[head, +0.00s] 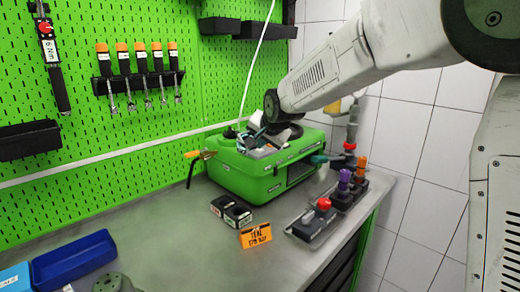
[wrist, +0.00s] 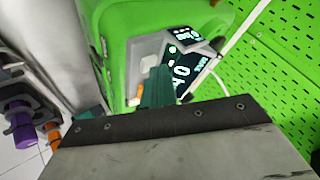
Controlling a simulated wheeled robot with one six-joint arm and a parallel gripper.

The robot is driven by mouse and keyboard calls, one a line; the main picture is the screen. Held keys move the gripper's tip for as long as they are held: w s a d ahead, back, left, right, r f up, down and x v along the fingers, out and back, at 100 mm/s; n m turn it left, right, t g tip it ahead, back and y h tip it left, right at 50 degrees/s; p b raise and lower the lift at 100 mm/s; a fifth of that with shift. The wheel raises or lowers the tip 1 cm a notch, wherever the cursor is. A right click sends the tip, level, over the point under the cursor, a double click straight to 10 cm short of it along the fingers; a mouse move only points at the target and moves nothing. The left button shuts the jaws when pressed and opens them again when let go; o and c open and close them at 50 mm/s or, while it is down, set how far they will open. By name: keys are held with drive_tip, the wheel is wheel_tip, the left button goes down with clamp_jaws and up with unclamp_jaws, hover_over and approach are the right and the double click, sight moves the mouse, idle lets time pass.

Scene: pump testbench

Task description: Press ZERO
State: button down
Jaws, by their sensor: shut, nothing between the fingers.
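The green pump case (head: 262,170) stands on the bench against the pegboard. It also shows in the wrist view (wrist: 120,55). On its top is a grey unit (head: 262,150) with dark display faces. In the wrist view the dark display (wrist: 185,70) shows bright digits and small green lights. My gripper (wrist: 160,72) is shut and empty. Its teal fingers point at the grey unit and overlap the left edge of the display. I cannot tell whether the tips touch it. No ZERO label is readable, and the fingers hide part of the unit. In the head view my arm mostly covers the gripper.
An orange sign (head: 256,235) and small black boxes (head: 231,211) stand before the case. A tray with red (head: 324,204), purple and orange-topped parts lies at right. A blue bin (head: 74,259) is at left. The bench middle is clear. A white cable (head: 256,62) hangs behind.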

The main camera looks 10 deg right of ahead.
sight(261, 151)
idle(0.4)
drive_tip(key=shift+r, duration=0.85)
drive_tip(key=shift+r, duration=2.5)
